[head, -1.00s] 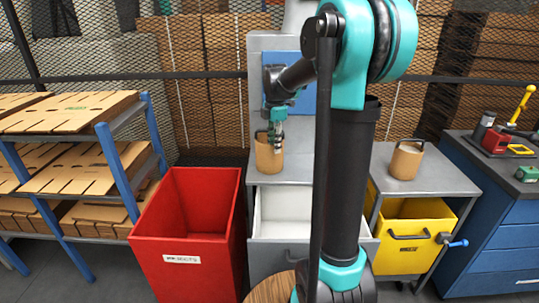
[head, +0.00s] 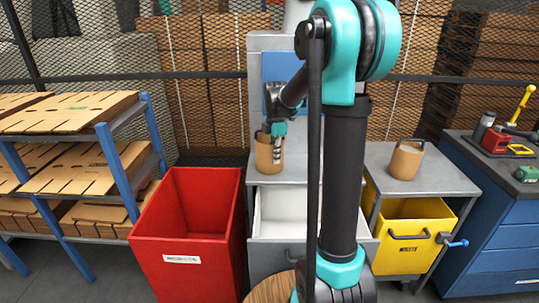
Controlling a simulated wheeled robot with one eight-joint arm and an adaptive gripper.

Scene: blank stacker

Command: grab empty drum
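A tan drum (head: 268,156) with a dark handle stands on the grey machine's ledge (head: 289,172), left of my arm. My gripper (head: 276,149) points down at the drum's top, and its fingers overlap the right part of the rim. I cannot tell whether the fingers are inside the drum, around its wall or shut. A second tan drum (head: 405,160) with a handle stands on the grey cabinet top (head: 424,179) at the right. I cannot see into either drum.
A red open bin (head: 186,225) stands at the front left, beside an open white drawer (head: 278,212). A yellow bin (head: 408,235) sits under the right cabinet top. A blue-framed rack (head: 116,165) holds flat cardboard blanks. A blue workbench (head: 503,220) with tools stands far right.

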